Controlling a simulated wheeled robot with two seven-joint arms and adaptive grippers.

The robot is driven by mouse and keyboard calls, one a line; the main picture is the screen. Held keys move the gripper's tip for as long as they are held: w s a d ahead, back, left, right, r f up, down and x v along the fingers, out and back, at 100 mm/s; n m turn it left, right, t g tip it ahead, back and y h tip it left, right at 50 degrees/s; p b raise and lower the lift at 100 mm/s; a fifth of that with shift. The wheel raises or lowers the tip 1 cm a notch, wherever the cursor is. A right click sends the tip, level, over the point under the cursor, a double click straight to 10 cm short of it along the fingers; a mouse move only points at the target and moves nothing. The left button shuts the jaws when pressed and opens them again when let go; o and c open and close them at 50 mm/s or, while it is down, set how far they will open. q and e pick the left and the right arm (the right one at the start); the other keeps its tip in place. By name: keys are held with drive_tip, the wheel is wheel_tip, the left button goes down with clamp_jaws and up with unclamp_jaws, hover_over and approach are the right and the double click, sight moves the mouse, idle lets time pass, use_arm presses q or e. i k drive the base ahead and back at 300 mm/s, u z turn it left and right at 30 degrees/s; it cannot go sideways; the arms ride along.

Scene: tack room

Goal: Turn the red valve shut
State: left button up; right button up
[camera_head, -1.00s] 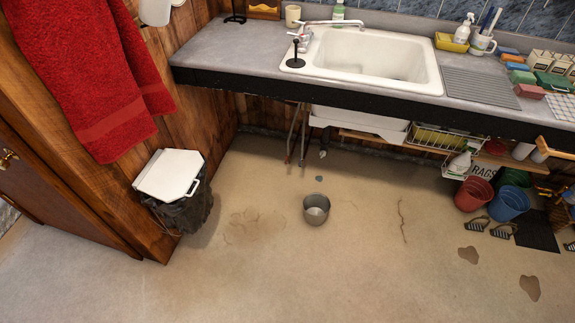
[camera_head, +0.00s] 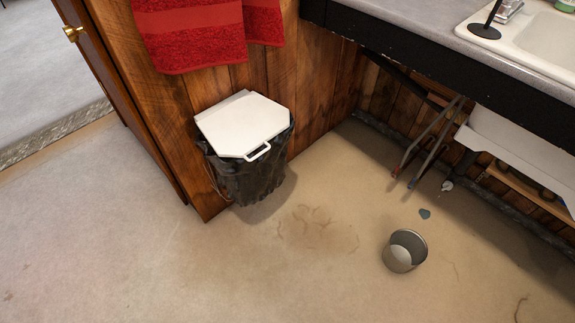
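No red valve can be made out in the head view. Under the counter, metal pipes or legs (camera_head: 428,140) slant down to the floor, one with a reddish-brown lower end. A small whitish fitting (camera_head: 447,185) sits near the floor to their right; it is too small to tell what it is. The white sink (camera_head: 545,40) is cut off at the upper right, and much of the space beneath it is dark or out of frame. Neither of my grippers shows.
A metal bucket (camera_head: 404,251) stands on the floor, with a small bluish spot (camera_head: 425,213) behind it. A white-lidded bin (camera_head: 245,125) stands against the wooden wall under a red towel (camera_head: 190,35). The dark counter edge (camera_head: 430,55) overhangs. Floor at left and front is clear.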

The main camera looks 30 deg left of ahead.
sight(394, 174)
drive_tip(key=u, duration=0.1)
drive_tip(key=k, duration=0.95)
drive_tip(key=z, duration=0.8)
drive_tip(key=i, duration=1.7)
drive_tip(key=u, duration=1.65)
drive_tip(key=i, duration=1)
drive_tip(key=u, duration=0.2)
